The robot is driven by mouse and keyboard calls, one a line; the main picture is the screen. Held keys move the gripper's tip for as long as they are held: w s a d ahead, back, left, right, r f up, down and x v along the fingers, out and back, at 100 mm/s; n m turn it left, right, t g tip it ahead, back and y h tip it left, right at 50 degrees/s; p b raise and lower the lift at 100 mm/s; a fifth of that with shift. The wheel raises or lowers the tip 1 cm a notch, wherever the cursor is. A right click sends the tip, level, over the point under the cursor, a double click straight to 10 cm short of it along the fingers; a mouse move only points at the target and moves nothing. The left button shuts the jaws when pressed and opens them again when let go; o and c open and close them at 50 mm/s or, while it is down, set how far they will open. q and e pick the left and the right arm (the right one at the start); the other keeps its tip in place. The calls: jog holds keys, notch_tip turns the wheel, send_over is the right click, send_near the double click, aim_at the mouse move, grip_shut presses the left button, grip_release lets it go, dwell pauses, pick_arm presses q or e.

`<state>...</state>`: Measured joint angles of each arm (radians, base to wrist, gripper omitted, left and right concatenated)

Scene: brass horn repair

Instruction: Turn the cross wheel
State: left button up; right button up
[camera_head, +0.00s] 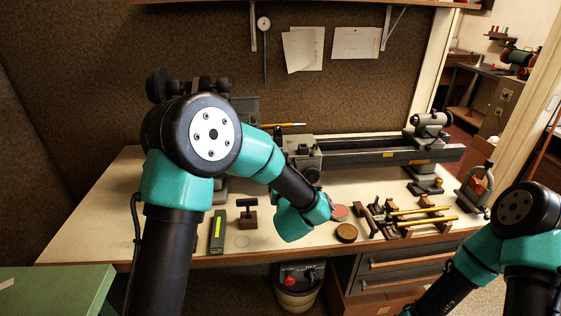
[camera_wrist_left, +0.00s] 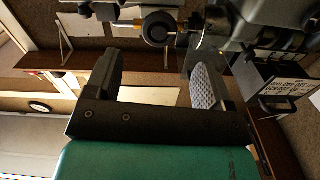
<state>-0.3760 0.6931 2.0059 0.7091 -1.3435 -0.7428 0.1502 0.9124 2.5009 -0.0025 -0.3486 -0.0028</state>
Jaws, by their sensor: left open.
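A lathe (camera_head: 370,157) stands along the back of the bench. In the left wrist view a dark round wheel with a paler hub (camera_wrist_left: 158,28) shows beyond the fingertips, roughly between them; it looks like the cross wheel. In the head view a small round part (camera_head: 310,176) on the front of the carriage may be the same wheel, partly covered by my forearm. My left gripper (camera_wrist_left: 155,70) is open and empty, its two fingers apart and not touching the wheel. Its fingers are hidden in the head view. My right gripper is out of view.
The bench top (camera_head: 95,218) is clear at left. A dark block with a yellow label (camera_head: 218,232) and a brown round disc (camera_head: 346,232) lie near the front edge. A wooden rack with yellow rods (camera_head: 420,218) stands at right. A bucket (camera_head: 298,292) is below.

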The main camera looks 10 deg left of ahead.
pick_arm(q)
jog(key=x, duration=1.1)
jog(key=shift+c, duration=0.2)
jog(key=c, duration=0.9)
jog(key=shift+n, duration=0.4)
jog(key=n, duration=2.3)
jog(key=shift+w+d+r+n, duration=0.1)
jog(key=shift+d+r+n, duration=0.05)
jog(key=shift+n, duration=0.25)
